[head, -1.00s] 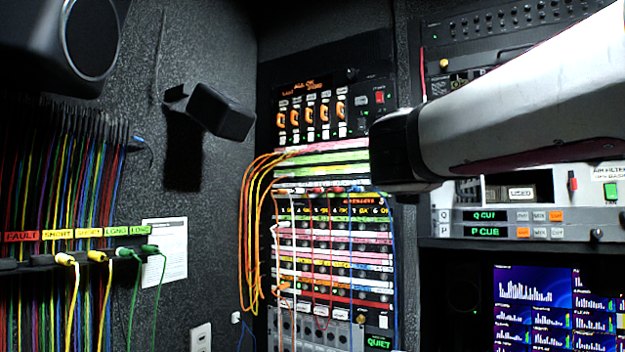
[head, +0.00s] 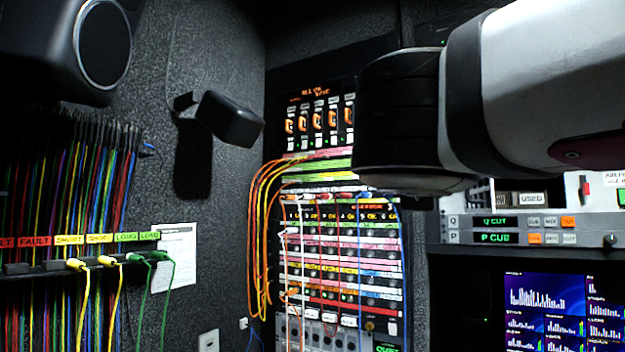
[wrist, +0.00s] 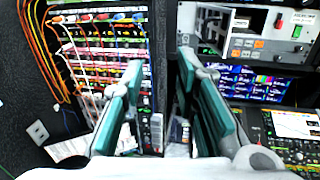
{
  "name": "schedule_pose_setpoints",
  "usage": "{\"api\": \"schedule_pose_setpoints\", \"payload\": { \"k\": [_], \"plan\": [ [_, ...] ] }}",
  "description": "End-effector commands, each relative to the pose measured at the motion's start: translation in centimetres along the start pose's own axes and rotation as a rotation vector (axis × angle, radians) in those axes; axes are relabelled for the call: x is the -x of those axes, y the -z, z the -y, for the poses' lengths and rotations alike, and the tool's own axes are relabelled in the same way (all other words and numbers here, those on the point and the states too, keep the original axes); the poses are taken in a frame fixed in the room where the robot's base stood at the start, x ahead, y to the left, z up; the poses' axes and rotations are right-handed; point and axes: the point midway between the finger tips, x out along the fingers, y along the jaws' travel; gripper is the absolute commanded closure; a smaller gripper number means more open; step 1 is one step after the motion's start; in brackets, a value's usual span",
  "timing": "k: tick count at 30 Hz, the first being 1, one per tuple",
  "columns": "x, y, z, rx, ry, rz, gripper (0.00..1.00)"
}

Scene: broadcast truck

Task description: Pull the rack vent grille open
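My gripper (wrist: 160,62) shows in the wrist view, its two teal fingers wide apart with nothing between them. It points at the rack wall, roughly in line with the dark upright between the patch bay and the equipment on the right. I cannot make out the vent grille for certain. A pale rack panel (wrist: 213,26) with a dark recess, a USED label and an air filter label lies right of the fingers, apart from them. In the head view my arm covers most of this panel, and only its lower right part (head: 572,190) shows. My fingers are hidden there.
The patch bay (head: 340,245) with loose hanging cables (head: 262,240) is left of my arm. A cue unit (head: 530,230) and a lit monitor (head: 545,305) are at right. A speaker (head: 100,45) and a small black lamp-like box (head: 230,118) jut from the left wall.

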Motion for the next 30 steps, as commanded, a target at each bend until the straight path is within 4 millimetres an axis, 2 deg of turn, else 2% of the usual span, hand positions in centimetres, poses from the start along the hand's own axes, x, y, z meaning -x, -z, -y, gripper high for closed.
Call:
{"api": "schedule_pose_setpoints", "payload": {
  "k": [8, 11, 14, 16, 21, 24, 27, 30],
  "plan": [
    [0.1, 0.0, 0.0, 0.0, 0.0, -0.001, 0.75],
    [-0.3, -0.1, 0.1, 0.011, -0.003, 0.004, 0.97],
    [-2.3, -0.6, 0.8, 0.071, -0.015, 0.025, 1.0],
    [-4.5, -1.2, 1.8, 0.155, -0.031, 0.054, 1.0],
    [-10.4, -2.9, 6.1, 0.478, -0.075, 0.149, 1.0],
    [-12.8, -3.4, 9.4, 0.697, -0.094, 0.195, 1.0],
    [-14.2, -3.1, 13.0, 0.926, -0.112, 0.224, 1.0],
    [-14.7, -2.3, 16.6, 1.147, -0.137, 0.238, 1.0]
  ]
}}
